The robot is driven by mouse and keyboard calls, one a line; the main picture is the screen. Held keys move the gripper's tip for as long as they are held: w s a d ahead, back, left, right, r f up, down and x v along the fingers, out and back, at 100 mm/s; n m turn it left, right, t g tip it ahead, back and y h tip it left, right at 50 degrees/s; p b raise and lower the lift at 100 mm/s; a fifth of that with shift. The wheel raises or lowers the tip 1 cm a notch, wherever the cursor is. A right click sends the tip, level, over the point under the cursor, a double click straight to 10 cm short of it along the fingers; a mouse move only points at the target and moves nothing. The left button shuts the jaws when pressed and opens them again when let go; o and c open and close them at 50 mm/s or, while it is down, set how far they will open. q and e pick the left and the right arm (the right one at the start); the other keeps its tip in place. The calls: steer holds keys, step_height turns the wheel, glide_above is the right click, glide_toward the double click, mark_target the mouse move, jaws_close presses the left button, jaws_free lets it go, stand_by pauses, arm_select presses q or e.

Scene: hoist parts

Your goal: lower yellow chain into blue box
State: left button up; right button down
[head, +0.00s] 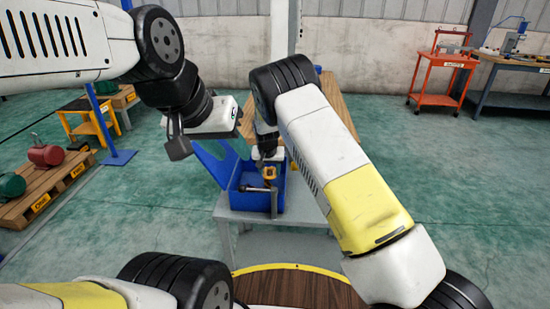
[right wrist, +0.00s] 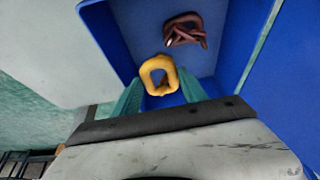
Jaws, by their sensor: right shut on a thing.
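The blue box (head: 246,203) stands on a grey table with its lid (head: 214,165) open to the left. My right gripper (head: 268,165) points down over the box and is shut on the yellow chain (head: 269,174). In the right wrist view the yellow chain (right wrist: 147,76) shows as a rounded link between the fingertips (right wrist: 160,92), with the box interior (right wrist: 115,35) behind it. A reddish-brown chain (right wrist: 184,30) lies inside the box. My left gripper (head: 185,140) is up left of the box, away from the chain; its finger gap is not clear.
The grey table (head: 310,212) has bare surface in front and to the right of the box. A brown wooden surface (head: 338,105) lies behind it. A pallet with motors (head: 47,155) stands at left; an orange cart (head: 440,70) stands far right.

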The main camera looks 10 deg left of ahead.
steer(key=shift+f, duration=0.1)
steer(key=c, duration=0.5)
jaws_free()
steer(key=v, duration=0.7)
steer(key=shift+s+r, duration=0.15)
steer(key=shift+r, duration=0.2)
steer(key=shift+r, duration=0.1)
